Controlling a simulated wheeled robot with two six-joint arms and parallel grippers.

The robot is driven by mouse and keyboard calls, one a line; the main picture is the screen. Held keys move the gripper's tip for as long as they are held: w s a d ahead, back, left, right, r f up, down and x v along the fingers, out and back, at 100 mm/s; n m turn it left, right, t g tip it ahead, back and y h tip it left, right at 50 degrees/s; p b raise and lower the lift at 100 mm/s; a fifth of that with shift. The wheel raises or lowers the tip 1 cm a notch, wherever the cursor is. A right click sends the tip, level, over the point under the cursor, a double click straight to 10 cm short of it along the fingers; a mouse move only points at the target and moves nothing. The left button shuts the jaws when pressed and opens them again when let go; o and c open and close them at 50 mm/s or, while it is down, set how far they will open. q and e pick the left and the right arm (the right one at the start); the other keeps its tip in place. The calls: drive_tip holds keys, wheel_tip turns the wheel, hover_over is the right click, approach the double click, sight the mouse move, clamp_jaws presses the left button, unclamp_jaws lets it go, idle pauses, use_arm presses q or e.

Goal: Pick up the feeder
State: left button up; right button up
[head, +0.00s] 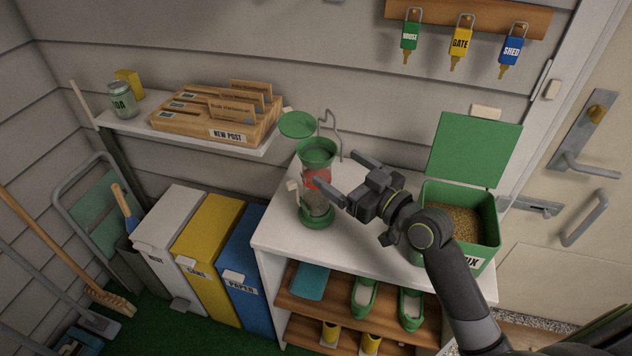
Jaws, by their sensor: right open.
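The feeder (318,206) stands upright on the white cabinet top. It is a clear tube with a green base, a green upper rim, a red patch and a hook at the top. Its green lid (297,125) appears swung open at the upper left. My right gripper (336,179) comes in from the right with its fingers apart, pointing at the feeder. One finger overlaps the tube in the picture; I cannot tell whether it touches. My left gripper is not in view.
A green seed bin (490,238) with its lid up stands right of the feeder on the cabinet top (275,222). A shelf (150,131) with a wooden post tray (215,125) is at the left. Yellow, blue and grey bins stand below. Keys hang on the wall.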

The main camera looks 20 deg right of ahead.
sight(330, 161)
drive_tip(key=x, duration=0.4)
drive_tip(key=shift+p, duration=0.3)
drive_tip(key=shift+w+a+r, duration=0.15)
drive_tip(key=shift+w, duration=0.1)
drive_tip(key=p+x, duration=0.2)
drive_tip(key=x, duration=0.2)
drive_tip(key=shift+a+r, duration=0.1)
drive_tip(key=shift+a, duration=0.05)
drive_tip(key=shift+w+a, duration=0.1)
drive_tip(key=shift+w, duration=0.15)
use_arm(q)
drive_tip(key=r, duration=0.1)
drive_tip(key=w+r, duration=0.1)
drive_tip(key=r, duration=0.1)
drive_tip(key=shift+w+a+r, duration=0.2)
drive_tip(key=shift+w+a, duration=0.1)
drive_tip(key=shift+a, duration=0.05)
use_arm(e)
drive_tip(key=c, duration=1.6)
